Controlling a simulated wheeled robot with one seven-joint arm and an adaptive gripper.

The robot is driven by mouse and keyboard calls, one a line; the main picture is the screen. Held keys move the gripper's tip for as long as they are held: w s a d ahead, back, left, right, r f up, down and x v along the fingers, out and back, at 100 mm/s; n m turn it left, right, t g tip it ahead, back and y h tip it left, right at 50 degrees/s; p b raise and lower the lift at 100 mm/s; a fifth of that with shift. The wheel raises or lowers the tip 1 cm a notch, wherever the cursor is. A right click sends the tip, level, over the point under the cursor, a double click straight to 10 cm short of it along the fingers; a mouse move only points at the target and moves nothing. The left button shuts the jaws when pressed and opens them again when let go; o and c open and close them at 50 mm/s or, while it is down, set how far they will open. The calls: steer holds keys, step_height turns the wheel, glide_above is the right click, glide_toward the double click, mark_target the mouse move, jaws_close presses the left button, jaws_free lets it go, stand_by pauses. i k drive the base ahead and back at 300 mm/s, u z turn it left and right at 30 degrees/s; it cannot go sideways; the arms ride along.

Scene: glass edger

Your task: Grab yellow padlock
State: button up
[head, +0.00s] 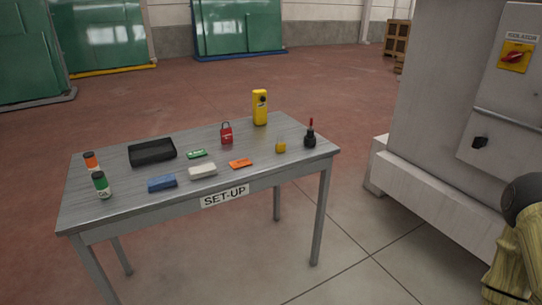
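A small yellow padlock (280,147) sits on the right part of the grey set-up table (110,206). It stands apart from the things around it, between an orange tag and a dark bottle with a red top. Its shackle is too small to make out clearly. My gripper is not in view.
A red lockout padlock (227,134), yellow device (260,107), dark red-topped bottle (310,136), orange tag (241,163) and black tray (152,152) share the table. A grey machine cabinet (440,110) stands at right. Floor between the table and machine is clear.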

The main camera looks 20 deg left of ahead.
mark_target(280, 147)
steer(key=u, duration=0.5)
steer(key=i, duration=0.55)
steer(key=u, duration=0.5)
